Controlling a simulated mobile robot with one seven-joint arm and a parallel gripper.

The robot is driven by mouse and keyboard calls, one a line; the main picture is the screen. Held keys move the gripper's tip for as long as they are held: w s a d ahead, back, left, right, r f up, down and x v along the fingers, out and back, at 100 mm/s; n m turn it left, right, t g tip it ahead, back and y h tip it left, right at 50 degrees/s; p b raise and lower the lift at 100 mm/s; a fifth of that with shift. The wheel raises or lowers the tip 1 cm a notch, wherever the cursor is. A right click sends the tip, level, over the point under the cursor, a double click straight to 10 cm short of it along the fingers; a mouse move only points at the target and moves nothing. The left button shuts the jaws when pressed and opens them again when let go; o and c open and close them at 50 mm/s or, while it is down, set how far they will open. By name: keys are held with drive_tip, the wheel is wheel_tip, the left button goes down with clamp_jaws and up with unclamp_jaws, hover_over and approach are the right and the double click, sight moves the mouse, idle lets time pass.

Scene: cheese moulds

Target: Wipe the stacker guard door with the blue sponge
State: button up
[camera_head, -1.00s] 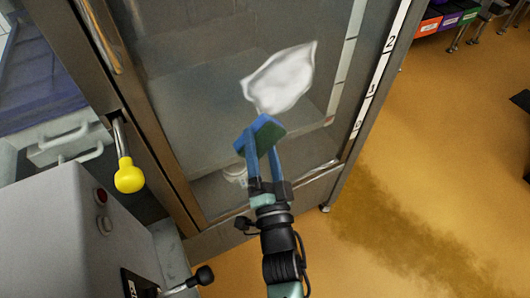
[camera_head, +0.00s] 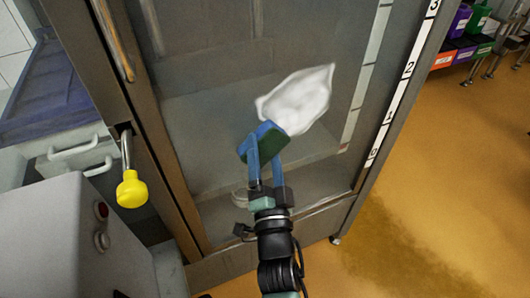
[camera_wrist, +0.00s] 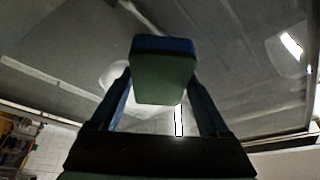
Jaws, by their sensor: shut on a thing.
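My gripper (camera_head: 265,165) is shut on the blue sponge (camera_head: 263,142), which has a dark green face. The sponge also shows between the fingers in the wrist view (camera_wrist: 164,70). The stacker guard door (camera_head: 215,125) is a large clear panel in a metal frame. A white smear (camera_head: 297,98) is on the panel, just above and right of the sponge. The sponge overlaps the lower left end of the smear in the head view. I cannot tell whether the sponge touches the panel.
A yellow knob (camera_head: 132,189) on a metal lever sticks out left of the door. A grey box (camera_head: 75,245) with a red button stands at the lower left. Coloured bins (camera_head: 462,50) sit on a rack at the upper right. The orange floor (camera_head: 450,180) at the right is clear.

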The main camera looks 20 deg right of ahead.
drive_tip(key=shift+w+b, duration=0.9)
drive_tip(key=shift+w, duration=0.1)
